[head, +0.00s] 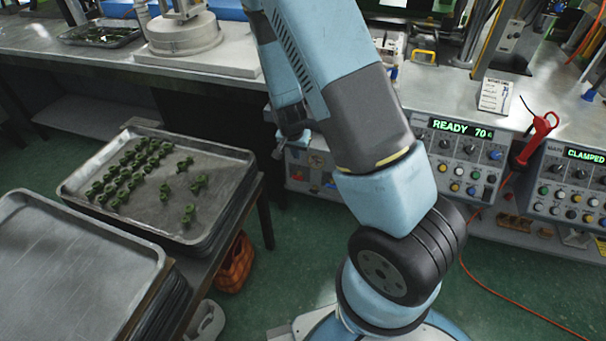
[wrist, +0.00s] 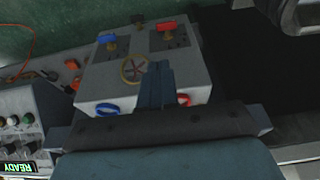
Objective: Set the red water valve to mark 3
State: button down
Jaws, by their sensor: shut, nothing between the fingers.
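In the wrist view a pale grey valve box carries a red lever handle (wrist: 167,26) on a dark marked plate at its upper right. The marks are too small to read. A second red handle (wrist: 184,100) shows low on the box, partly hidden by my gripper. I cannot tell for certain which red handle is the water valve. My gripper (wrist: 158,66) is shut and empty, its fingers pointing at the box between the two red handles. I cannot tell whether it touches the box. The head view does not clearly show my gripper or the valve.
The box also has a blue lever (wrist: 107,38), a brass handwheel (wrist: 134,68) and a blue handle (wrist: 106,108). Control panels with a READY display (head: 462,130) stand right. Trays (head: 215,228) of green parts stand left. A red cable crosses the floor.

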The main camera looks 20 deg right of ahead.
dwell(0.3)
send_over(299, 178)
jog(key=s, duration=0.1)
notch_tip(299, 178, down, 12)
jog(key=shift+s+r, duration=0.1)
jog(key=shift+r, duration=0.15)
jog(key=shift+f, duration=1.05)
jog(key=shift+s+d+f, duration=0.25)
jog(key=shift+d, duration=0.15)
jog(key=shift+a, duration=0.1)
jog(key=shift+w+a+r, duration=0.3)
jog(key=shift+w+a, duration=0.15)
jog(key=shift+a, duration=0.05)
